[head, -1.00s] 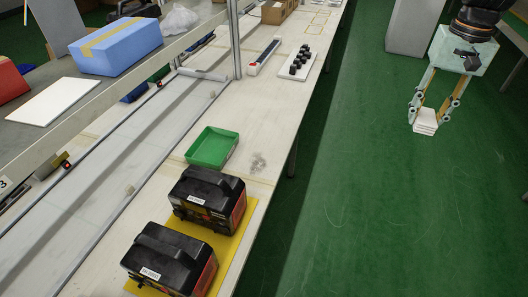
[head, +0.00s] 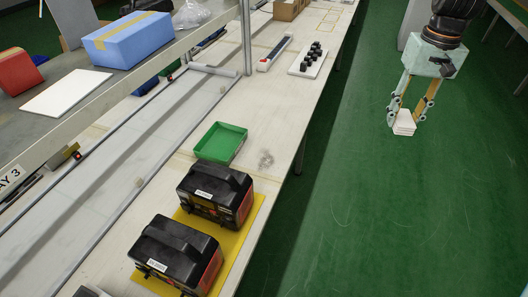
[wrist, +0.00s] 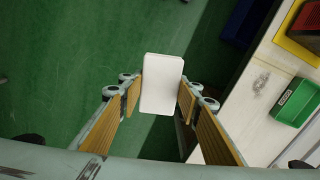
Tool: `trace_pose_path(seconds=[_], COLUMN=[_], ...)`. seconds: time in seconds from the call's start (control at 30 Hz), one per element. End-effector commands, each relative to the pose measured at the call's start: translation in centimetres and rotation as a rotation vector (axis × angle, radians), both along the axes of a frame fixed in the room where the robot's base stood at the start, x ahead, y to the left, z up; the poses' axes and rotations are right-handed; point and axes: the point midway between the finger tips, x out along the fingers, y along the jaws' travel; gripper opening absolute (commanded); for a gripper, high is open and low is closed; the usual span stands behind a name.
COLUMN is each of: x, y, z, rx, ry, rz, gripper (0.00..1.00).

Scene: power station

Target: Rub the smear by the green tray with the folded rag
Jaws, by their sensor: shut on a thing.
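My gripper (head: 406,112) is shut on the folded rag (head: 404,126), a small white folded block hanging between the fingertips. It is over the green floor, to the right of the bench and apart from it. In the wrist view the rag (wrist: 161,84) sits between the two fingers. The green tray (head: 221,143) stands on the bench, with its corner also in the wrist view (wrist: 292,103). The smear (head: 266,160) is a grey patch on the bench just right of the tray, and it shows faintly in the wrist view (wrist: 259,83).
Two black cases (head: 176,254) stand on a yellow mat (head: 243,243) in front of the tray. A white board with black knobs (head: 308,60) lies farther back on the bench (head: 255,100). A blue box (head: 127,40) is on the shelf at left. The floor between gripper and bench is clear.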

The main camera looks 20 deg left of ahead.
Motion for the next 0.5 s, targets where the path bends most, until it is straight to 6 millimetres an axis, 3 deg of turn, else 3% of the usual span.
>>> trace_pose_path(seconds=[0.5], x=[-0.8], y=[13.1], z=[-5.8], rx=[0.0], ry=[0.003], rz=[0.402], gripper=[0.23])
